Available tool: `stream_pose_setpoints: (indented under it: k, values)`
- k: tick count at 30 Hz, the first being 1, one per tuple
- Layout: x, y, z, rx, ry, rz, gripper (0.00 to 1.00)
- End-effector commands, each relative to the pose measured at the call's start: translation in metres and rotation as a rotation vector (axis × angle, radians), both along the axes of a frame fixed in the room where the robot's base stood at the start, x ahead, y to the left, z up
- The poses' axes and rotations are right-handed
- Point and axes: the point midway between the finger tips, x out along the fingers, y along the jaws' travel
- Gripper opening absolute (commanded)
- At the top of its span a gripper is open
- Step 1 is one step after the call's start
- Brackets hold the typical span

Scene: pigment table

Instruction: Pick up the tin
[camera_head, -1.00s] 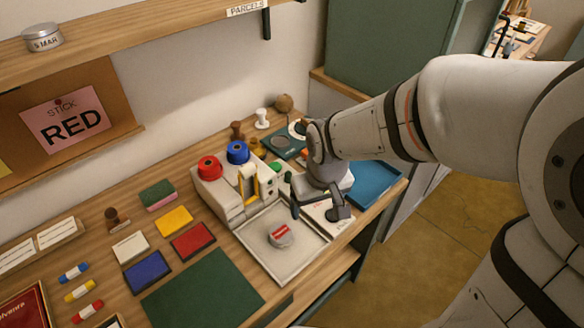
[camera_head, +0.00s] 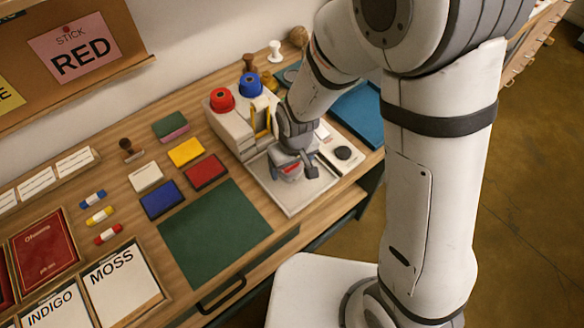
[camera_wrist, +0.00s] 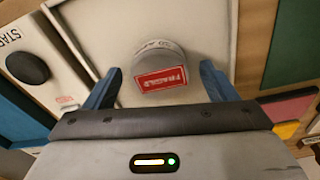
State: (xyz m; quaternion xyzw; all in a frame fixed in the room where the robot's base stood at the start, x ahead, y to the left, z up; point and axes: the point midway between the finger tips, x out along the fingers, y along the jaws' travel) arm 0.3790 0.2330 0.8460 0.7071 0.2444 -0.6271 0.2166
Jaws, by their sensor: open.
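The tin (camera_wrist: 158,52) is a small round grey tin with a red FRAGILE label (camera_wrist: 160,78) on it. It rests in the pale square tray (camera_head: 306,192), and in the head view my gripper hides most of it. My gripper (camera_wrist: 162,70) is open, with one blue finger on each side of the tin in the wrist view. The fingers look apart from the tin, with a gap on both sides. In the head view my gripper (camera_head: 292,172) is just above the tray. The height left between fingers and tin is hard to tell.
A pale block with a red knob (camera_head: 222,99) and a blue knob (camera_head: 250,84) stands behind the tray. A white panel with a black disc (camera_head: 343,153) lies to its right, a blue tray (camera_head: 359,112) beyond. A green mat (camera_head: 214,235) lies left.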

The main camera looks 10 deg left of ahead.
Motion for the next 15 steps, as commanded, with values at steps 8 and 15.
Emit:
stream_pose_setpoints:
  k: [8, 15]
  values:
    - [0.0, 0.0003, -0.0013, 0.001, -0.001, 0.0, 0.76]
    - [-0.0001, 0.0005, -0.0012, 0.0, 0.0, 0.001, 0.57]
